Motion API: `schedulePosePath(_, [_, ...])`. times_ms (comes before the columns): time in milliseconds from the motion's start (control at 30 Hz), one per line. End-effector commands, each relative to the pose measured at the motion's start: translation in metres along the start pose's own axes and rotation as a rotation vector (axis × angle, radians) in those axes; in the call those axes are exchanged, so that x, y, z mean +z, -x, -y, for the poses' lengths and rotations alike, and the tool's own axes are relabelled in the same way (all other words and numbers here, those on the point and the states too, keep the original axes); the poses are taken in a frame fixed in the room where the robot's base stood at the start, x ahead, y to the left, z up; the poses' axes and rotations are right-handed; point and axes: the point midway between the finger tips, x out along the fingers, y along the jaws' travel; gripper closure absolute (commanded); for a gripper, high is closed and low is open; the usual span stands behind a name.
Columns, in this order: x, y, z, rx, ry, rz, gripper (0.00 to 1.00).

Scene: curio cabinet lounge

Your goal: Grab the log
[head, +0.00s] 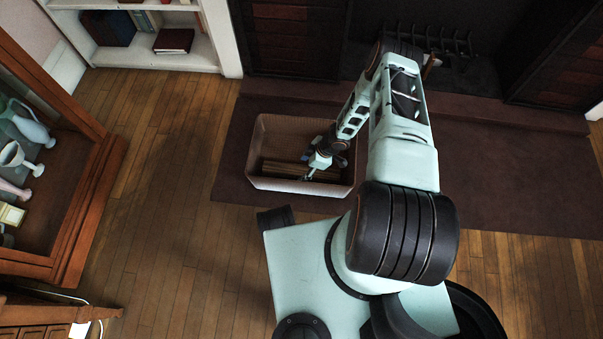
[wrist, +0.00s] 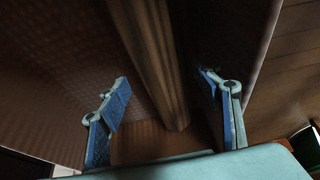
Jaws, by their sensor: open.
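A long brown log (wrist: 152,55) lies inside a pale, open-topped box (head: 298,187) on the dark hearth. In the head view, brown wood (head: 283,168) shows along the box's bottom, to the left of my gripper (head: 311,172). My gripper reaches down into the box. In the wrist view, its two blue-padded fingers (wrist: 166,86) are spread apart, one on each side of the log's near end, with gaps between log and pads. My arm and gripper hide the right part of the box's inside.
The box walls rise close around my gripper. A dark fireplace (head: 455,68) stands behind the hearth (head: 480,160). A white bookshelf (head: 160,58) is at the back left, and a glass-fronted wooden cabinet (head: 92,205) at the left. The wooden floor (head: 165,180) between is clear.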

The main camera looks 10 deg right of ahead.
Motion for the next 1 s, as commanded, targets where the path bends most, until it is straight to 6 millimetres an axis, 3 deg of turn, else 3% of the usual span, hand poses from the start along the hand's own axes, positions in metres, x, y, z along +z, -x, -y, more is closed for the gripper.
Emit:
schedulePosePath(33, [0.001,-0.013,0.002,-0.001,-0.003,-0.001,0.41])
schedulePosePath(133, [0.001,-0.027,0.002,-0.001,0.0,0.0,0.41])
schedulePosePath(400, [0.0,-0.028,0.001,0.0,0.0,0.001,0.41])
schedulePosePath(867, [0.0,-0.028,0.001,0.0,0.0,0.001,0.92])
schedulePosePath(1000, [-0.001,-0.028,0.0,0.001,0.0,-0.001,0.94])
